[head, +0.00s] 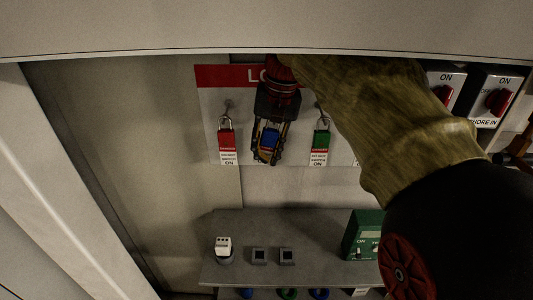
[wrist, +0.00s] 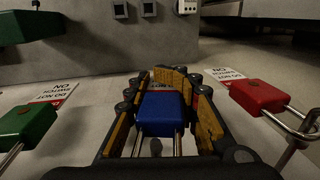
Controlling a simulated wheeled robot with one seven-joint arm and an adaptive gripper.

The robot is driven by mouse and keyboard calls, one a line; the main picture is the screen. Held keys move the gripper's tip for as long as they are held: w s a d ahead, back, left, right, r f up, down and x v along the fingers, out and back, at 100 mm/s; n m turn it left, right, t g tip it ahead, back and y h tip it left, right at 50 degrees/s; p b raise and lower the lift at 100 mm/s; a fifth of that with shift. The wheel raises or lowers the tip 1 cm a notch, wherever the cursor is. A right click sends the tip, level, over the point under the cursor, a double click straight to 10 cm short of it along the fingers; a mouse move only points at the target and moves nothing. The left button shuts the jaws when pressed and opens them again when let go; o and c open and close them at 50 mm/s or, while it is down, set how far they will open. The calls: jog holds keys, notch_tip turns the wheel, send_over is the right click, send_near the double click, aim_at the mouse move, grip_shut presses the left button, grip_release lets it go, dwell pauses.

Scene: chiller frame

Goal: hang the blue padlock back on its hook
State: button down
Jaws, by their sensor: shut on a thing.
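The blue padlock (head: 269,138) is between the fingers of my gripper (head: 267,150), in front of the white lockout board (head: 207,102) with its red header. In the wrist view my gripper (wrist: 160,88) is shut on the blue padlock (wrist: 161,113). Its body is toward the fingertips and its metal shackle points back toward the palm. The hook for it is hidden behind my gripper in the head view, so I cannot tell whether the shackle is on it.
A red padlock (head: 226,137) hangs left of my gripper and a green padlock (head: 320,139) hangs right, both with tags. Below is a grey shelf (head: 240,278) with a white block (head: 223,246) and a green box (head: 362,234). Red switches (head: 498,101) are at upper right.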

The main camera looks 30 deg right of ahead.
jog(key=c, duration=1.3)
grip_release()
jog(key=shift+c, duration=0.2)
